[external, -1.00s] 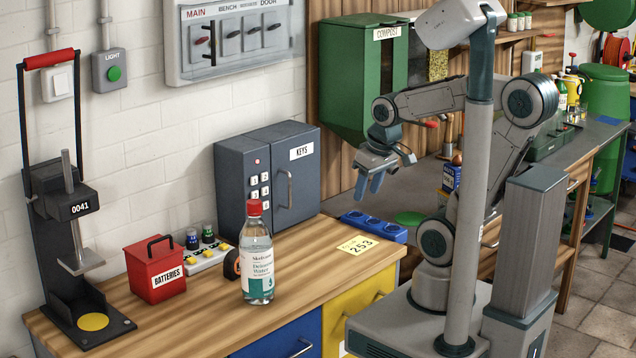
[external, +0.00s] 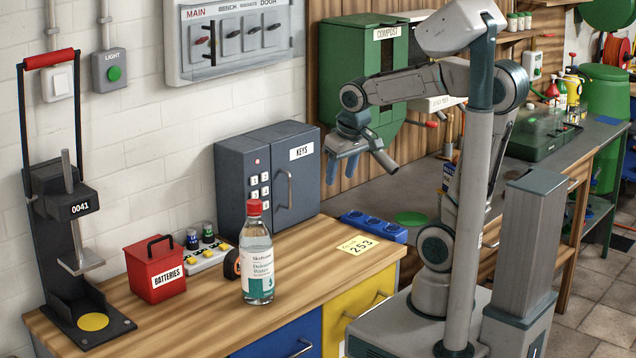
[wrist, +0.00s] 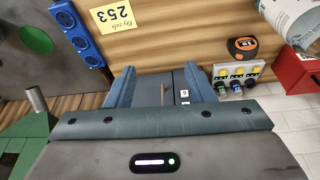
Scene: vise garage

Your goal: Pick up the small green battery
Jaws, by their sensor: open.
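A small battery with green on it (wrist: 237,87) stands at the white charger strip (wrist: 236,72) in the wrist view; a blue one (wrist: 221,88) is beside it. In the external view, two small dark cylinders stand behind the strip; the right one (external: 207,232) seems to be the green battery, but it is too small to be sure. My gripper (external: 341,176) is in the air right of the key cabinet, fingers downward, well away from the battery. In the wrist view my gripper (wrist: 160,76) has its fingers apart with nothing held between them.
A water bottle (external: 257,262), a black and orange tape measure (external: 231,265) and a red batteries box (external: 155,272) stand near the strip. The grey key cabinet (external: 268,180) stands behind. A yellow note (external: 357,245) and blue socket block (external: 373,227) lie at the right.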

